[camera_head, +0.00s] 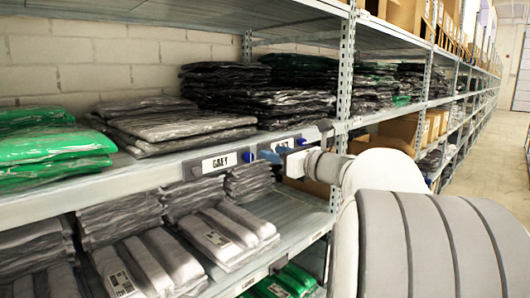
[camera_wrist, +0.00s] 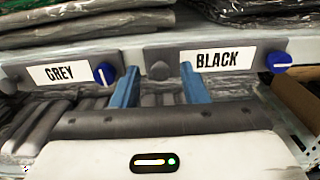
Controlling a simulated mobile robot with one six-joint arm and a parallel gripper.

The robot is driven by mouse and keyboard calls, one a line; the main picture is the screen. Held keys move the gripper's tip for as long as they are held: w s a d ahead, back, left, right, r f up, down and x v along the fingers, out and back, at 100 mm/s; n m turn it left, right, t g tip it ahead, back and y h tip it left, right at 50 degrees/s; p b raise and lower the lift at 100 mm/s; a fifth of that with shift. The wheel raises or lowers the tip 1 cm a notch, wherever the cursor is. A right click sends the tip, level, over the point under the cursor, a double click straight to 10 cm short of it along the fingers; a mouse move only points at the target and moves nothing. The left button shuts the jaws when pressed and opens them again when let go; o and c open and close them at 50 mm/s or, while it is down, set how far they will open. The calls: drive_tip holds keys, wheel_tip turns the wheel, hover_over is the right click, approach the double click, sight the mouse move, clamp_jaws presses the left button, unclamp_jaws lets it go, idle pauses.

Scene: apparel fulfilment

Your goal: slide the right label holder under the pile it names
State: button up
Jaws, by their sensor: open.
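The GREY label holder (camera_head: 220,162) is on the front edge of the upper shelf, below the right end of a pile of grey bagged garments (camera_head: 165,122). It also shows at left in the wrist view (camera_wrist: 60,74), with a blue knob. The BLACK label holder (camera_wrist: 217,60) is to its right, with a grey knob (camera_wrist: 160,70) and a blue knob at opposite ends. It lies below the dark pile (camera_head: 250,92). My gripper (camera_wrist: 159,69) is open. Its blue fingers appear either side of the grey knob; I cannot tell whether they reach around it.
Green bagged garments (camera_head: 45,148) lie at the far left of the upper shelf. A perforated metal upright (camera_head: 345,75) stands just right of the dark pile. An aisle floor (camera_head: 505,150) is clear at the right.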

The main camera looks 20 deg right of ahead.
drive_tip(key=shift+w, duration=0.1)
drive_tip(key=shift+c, duration=0.6)
clamp_jaws()
drive_tip(key=shift+a, duration=0.1)
